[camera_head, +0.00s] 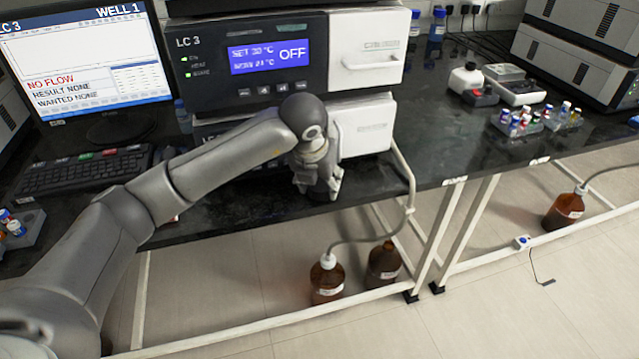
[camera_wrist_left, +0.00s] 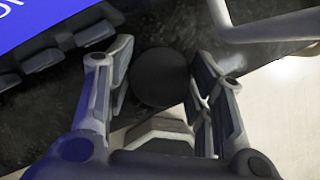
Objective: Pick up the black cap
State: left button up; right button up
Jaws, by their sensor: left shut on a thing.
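My left gripper (camera_head: 318,192) is at the front edge of the black bench, just below the LC 3 unit, and points down. In the left wrist view, a round black cap (camera_wrist_left: 160,77) lies between the two fingers of the left gripper (camera_wrist_left: 160,85). The fingers are shut on its sides. In the head view the cap cannot be made out, as the gripper covers it. Whether the cap is lifted off the bench is hard to tell. My right gripper is not in view.
The LC 3 unit (camera_head: 215,50) with its white drawer fronts stands right behind the gripper. A pale tube (camera_head: 404,165) runs down beside it to brown bottles (camera_head: 327,280) below. A keyboard (camera_head: 80,170) and monitor (camera_head: 90,60) are at left. Small vials (camera_head: 520,122) stand at right.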

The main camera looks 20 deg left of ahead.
aim_at(321, 187)
pick_arm(q)
jog(key=shift+s+d+r, duration=0.15)
jog(key=shift+s+r, duration=0.1)
jog(key=shift+r, duration=0.05)
notch_tip(321, 187, up, 7)
jog(key=shift+f, duration=0.1)
jog(key=s, duration=0.1)
jog(key=s+d, duration=0.2)
jog(key=shift+s+d+f, duration=0.1)
jog(key=shift+f, duration=0.15)
jog(key=s+d, duration=0.3)
jog(key=s, duration=0.1)
jog(key=s+d, duration=0.2)
jog(key=s, duration=0.2)
jog(key=s+d, duration=0.3)
jog(key=s, duration=0.2)
jog(key=shift+d, duration=0.35)
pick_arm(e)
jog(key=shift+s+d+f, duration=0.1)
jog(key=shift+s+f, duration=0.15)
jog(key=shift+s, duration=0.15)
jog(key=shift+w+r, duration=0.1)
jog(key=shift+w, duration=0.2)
